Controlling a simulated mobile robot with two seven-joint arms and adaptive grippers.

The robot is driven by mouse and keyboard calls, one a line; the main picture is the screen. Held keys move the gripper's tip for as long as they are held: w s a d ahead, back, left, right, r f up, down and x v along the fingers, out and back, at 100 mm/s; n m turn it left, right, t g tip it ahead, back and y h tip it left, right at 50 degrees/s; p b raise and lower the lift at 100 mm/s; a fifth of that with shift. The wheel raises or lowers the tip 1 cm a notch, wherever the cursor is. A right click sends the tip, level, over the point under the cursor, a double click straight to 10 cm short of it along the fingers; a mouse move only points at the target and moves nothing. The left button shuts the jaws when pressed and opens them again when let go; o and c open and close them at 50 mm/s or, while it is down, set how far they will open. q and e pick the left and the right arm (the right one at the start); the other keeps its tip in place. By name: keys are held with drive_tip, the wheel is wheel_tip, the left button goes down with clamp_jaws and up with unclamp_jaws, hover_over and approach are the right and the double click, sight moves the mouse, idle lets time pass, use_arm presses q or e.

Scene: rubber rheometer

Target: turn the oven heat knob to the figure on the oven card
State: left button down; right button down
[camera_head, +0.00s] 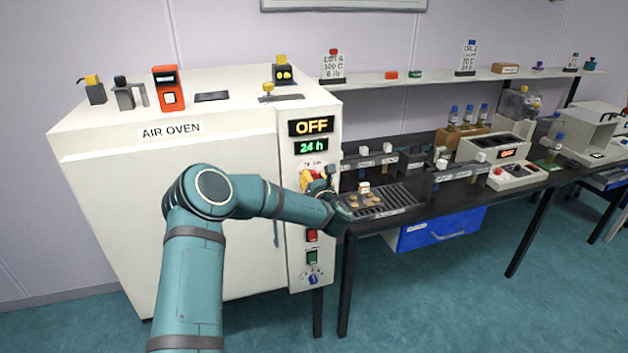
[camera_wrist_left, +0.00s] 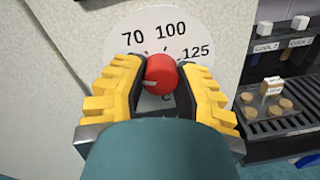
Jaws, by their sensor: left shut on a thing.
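The red heat knob (camera_wrist_left: 163,72) sits at the centre of a white dial (camera_wrist_left: 181,24) on the oven front. My left gripper (camera_wrist_left: 160,80) is shut on the knob, one yellow finger on each side. The white mark on the knob points to the lower left, away from the figures 70, 100 and 125; the lower dial is hidden. In the head view my left gripper (camera_head: 317,182) covers most of the dial. The oven display (camera_head: 311,126) reads OFF. My right gripper is out of view.
The air oven (camera_head: 110,200) fills the left. Below the dial are a red button (camera_head: 311,235), a green button (camera_head: 312,257) and a blue knob (camera_head: 313,279). A bench with a slotted rack (camera_head: 395,198) stands close to the right of my gripper.

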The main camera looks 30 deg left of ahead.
use_arm(q)
drive_tip(key=m+b, duration=0.2)
drive_tip(key=m, duration=0.3)
drive_tip(key=shift+f+b, duration=0.1)
drive_tip(key=shift+b, duration=0.25)
drive_tip(key=m, duration=0.2)
drive_tip(key=shift+m+b, duration=0.3)
drive_tip(key=shift+b, duration=0.1)
drive_tip(key=m, duration=0.2)
drive_tip(key=shift+m, duration=0.3)
drive_tip(key=m, duration=0.3)
drive_tip(key=shift+a+r+g, duration=0.1)
drive_tip(key=shift+r+g, duration=0.1)
drive_tip(key=shift+g, duration=0.1)
drive_tip(key=m, duration=0.4)
drive_tip(key=shift+m+p, duration=0.35)
drive_tip(key=shift+m, duration=0.05)
drive_tip(key=shift+r, duration=0.1)
drive_tip(key=c, duration=0.6)
unclamp_jaws()
drive_tip(key=shift+s+a, duration=0.1)
drive_tip(key=shift+c, duration=0.2)
drive_tip(key=shift+o, duration=0.2)
